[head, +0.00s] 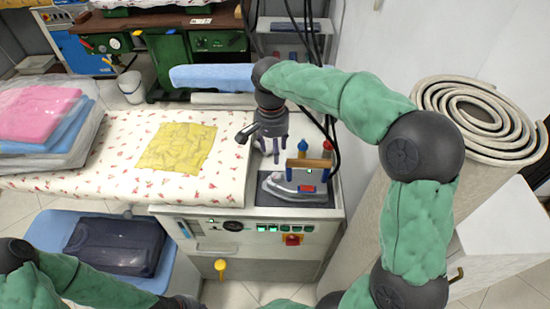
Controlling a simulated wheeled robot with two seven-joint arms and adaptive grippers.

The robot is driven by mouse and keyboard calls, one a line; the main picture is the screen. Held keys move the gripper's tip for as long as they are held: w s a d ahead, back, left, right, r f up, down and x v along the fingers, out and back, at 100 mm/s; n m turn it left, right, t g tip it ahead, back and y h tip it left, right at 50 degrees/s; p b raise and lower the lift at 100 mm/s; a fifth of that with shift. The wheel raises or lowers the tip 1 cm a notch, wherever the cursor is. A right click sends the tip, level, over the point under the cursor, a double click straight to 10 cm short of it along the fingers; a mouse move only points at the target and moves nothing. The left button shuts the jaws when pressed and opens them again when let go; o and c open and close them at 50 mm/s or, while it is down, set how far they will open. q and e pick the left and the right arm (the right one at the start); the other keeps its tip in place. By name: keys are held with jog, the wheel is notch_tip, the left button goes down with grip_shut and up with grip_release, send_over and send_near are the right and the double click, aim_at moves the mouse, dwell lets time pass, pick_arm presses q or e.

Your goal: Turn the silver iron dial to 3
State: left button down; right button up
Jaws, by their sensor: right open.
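The silver iron (280,188) rests on a dark pad at the right end of the ironing table. Its handle (308,163) is wood-coloured with blue uprights, and a small red part (307,188) shows low on it. I cannot make out the dial or its numbers at this size. My right gripper (264,148) points down, open and empty, behind and left of the iron, apart from it. My left arm enters at the lower left, and its gripper is outside the picture.
A yellow cloth (177,147) lies on the floral table cover (110,150). Bottles (302,146) stand behind the iron, with dark hoses hanging nearby. The front panel (210,245) has a gauge, green switches and a red knob (292,239). A rolled mat (475,112) stands at right.

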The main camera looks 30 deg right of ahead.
aim_at(276, 175)
jog(key=shift+r, duration=0.5)
jog(key=f+n+p, duration=0.2)
jog(key=f+p, duration=0.1)
jog(key=f, duration=0.1)
jog(key=f+n+p, duration=0.2)
jog(key=f+p, duration=0.1)
jog(key=f, duration=0.1)
jog(key=f+n+p, duration=0.2)
jog(key=f+p, duration=0.1)
jog(key=f, duration=0.1)
jog(key=shift+s+d+n+p, duration=0.15)
jog(key=shift+s+n+p, duration=0.15)
jog(key=shift+n, duration=0.1)
jog(key=shift+c, duration=0.2)
grip_shut()
